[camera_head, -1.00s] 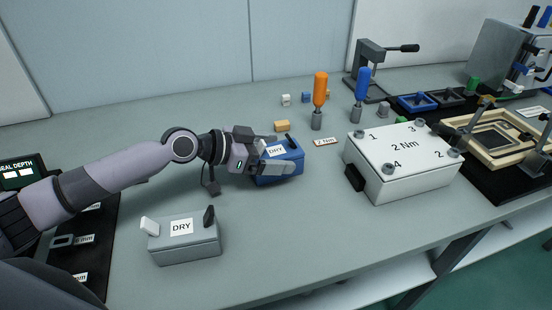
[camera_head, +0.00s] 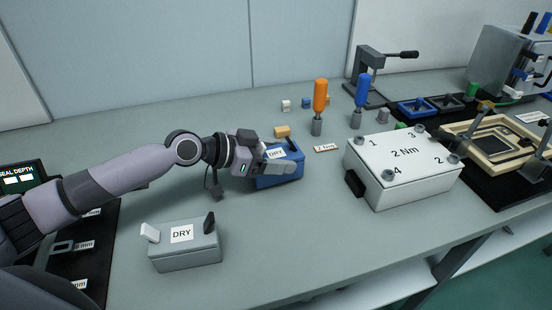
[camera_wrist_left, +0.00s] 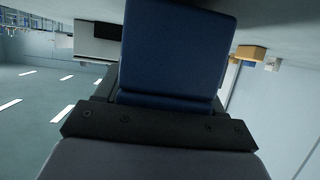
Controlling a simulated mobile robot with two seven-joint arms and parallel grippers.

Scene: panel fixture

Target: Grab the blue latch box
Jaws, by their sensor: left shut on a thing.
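The blue latch box (camera_head: 290,175) with a white "DRY" label sits on the grey bench near the middle of the head view. My left gripper (camera_head: 275,166) is shut on the blue latch box, and its fingers cover part of the box's left and front side. In the left wrist view the blue box (camera_wrist_left: 175,50) fills the space beyond the dark finger bar of the gripper. My right gripper is not in view.
A grey "DRY" latch box (camera_head: 185,250) stands at front left. A white "2 Nm" box (camera_head: 405,190) stands to the right. Orange (camera_head: 320,95) and blue (camera_head: 363,88) drivers stand upright behind. A yellow block (camera_head: 282,132) lies behind the blue box.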

